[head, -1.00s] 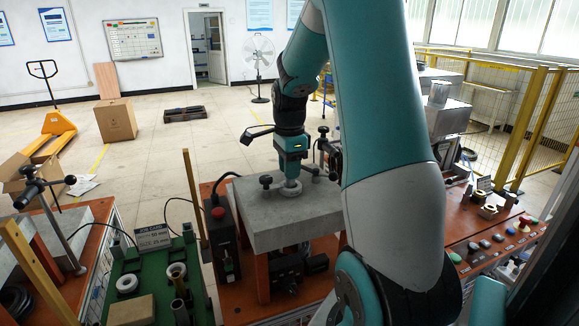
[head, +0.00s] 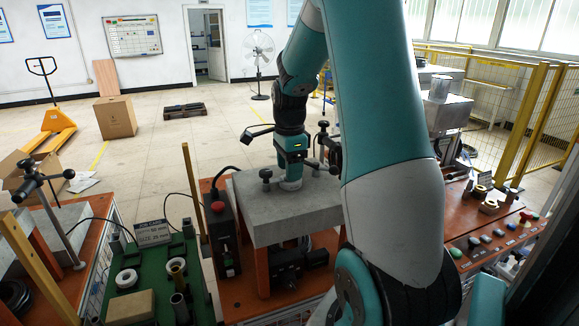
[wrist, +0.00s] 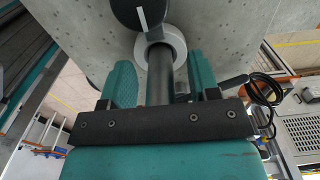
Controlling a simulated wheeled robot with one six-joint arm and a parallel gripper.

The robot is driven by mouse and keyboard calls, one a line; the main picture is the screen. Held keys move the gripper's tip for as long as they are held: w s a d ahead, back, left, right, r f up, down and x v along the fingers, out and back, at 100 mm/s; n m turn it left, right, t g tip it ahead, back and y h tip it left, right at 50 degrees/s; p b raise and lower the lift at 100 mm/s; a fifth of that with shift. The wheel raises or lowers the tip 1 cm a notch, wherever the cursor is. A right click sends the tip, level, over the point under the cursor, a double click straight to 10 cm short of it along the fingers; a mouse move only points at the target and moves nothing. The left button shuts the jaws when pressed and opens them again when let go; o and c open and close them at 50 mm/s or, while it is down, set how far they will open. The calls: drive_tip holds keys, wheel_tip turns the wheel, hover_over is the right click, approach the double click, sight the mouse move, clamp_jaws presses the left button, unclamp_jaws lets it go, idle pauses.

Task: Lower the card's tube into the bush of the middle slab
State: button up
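The middle slab (head: 320,205) is a grey block on orange legs. Its pale ring-shaped bush (head: 289,184) is on top, close under my gripper (head: 291,168). In the wrist view the bush (wrist: 174,45) surrounds the far end of a dark upright tube (wrist: 160,78). The tube's depth in the bush is hidden. My gripper (wrist: 160,62) has its two green fingers on either side of the tube, with a visible gap on both sides, so it looks open around it. The tube's near end is hidden behind the gripper's dark bar. The job card (head: 153,232) stands on the green tray (head: 150,262).
Black clamp knobs (head: 266,174) stand on the slab close to the bush; one (wrist: 142,12) partly overlaps the ring in the wrist view. A black control box (head: 221,240) with a red button is left of the slab. The green tray holds rings and tubes (head: 178,306).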

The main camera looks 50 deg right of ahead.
drive_tip(key=shift+r, duration=0.1)
wheel_tip(320, 180, up, 17)
drive_tip(key=b, duration=0.2)
drive_tip(key=shift+r, duration=0.1)
idle(0.7)
